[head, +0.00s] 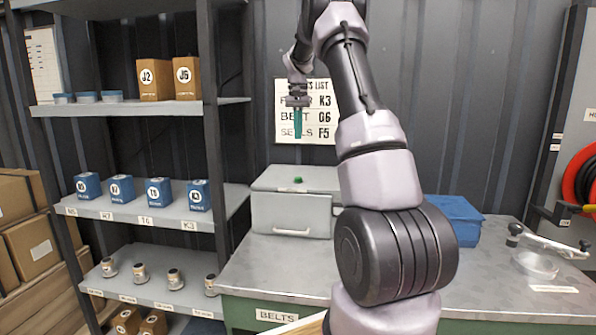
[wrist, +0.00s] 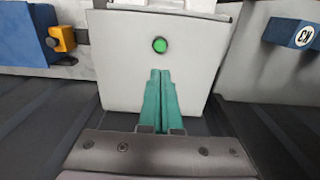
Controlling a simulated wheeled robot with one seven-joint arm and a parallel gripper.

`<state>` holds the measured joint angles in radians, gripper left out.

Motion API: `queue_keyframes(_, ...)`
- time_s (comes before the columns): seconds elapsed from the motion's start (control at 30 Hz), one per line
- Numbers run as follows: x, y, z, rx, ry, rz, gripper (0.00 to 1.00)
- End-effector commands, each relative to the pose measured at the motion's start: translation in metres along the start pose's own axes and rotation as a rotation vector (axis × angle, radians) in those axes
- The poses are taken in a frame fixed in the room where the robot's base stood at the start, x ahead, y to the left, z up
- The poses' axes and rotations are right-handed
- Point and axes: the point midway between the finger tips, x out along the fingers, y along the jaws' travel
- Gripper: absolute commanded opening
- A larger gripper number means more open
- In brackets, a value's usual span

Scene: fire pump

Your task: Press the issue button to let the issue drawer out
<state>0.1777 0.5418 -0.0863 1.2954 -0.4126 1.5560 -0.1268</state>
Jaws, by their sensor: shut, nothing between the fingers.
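The issue button is a small round green button (head: 298,180) on the sloped top of a light grey cabinet (head: 280,212) on the bench. The button also shows in the wrist view (wrist: 159,45), ahead of my fingertips. The drawer front with a small handle (head: 291,232) is on the cabinet's front and looks shut. My gripper (head: 298,136) hangs above the cabinet top, fingers pointing down, in front of the wall list. Its teal fingers are closed together with nothing between them, also in the wrist view (wrist: 161,75). They are apart from the button.
A grey shelf rack (head: 140,108) with blue boxes, brown boxes and small cans stands at the left. A blue bin (head: 455,215) sits right of the cabinet, partly behind my arm. A clear dish (head: 535,265) lies on the bench (head: 495,285) at the right.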

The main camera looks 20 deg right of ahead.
Motion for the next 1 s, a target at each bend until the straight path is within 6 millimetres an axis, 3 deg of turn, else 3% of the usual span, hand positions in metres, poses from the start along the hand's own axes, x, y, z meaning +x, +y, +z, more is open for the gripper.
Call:
queue_keyframes(0.27,0.011,0.0,0.001,-0.001,-0.002,0.001,0.0)
queue_keyframes(0.7,0.099,0.0,0.001,0.001,-0.004,0.0,0.0)
queue_keyframes(1.0,0.136,0.0,0.001,-0.001,-0.001,-0.001,0.0)
